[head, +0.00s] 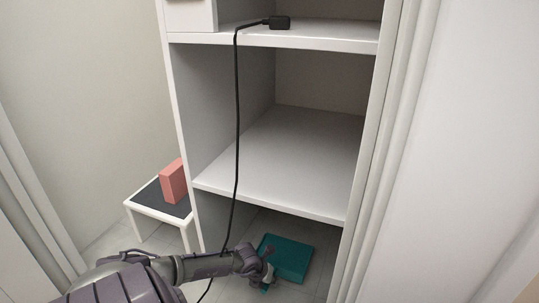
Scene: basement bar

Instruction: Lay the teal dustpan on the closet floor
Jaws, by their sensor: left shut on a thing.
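The teal dustpan (288,258) is low in the closet, below the lowest shelf, over the pale closet floor (238,234). I cannot tell whether it touches the floor. My left gripper (268,278) is at the dustpan's near left side, shut on it; the fingers are small and partly hidden in this view. My left arm reaches in from the lower left. My right gripper is not in view.
A white shelf (285,158) is above the dustpan. A black cable (237,120) hangs from the upper shelf past my left forearm. A small stool (150,199) with a pink box (173,182) stands left. A white door frame (385,150) bounds the right.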

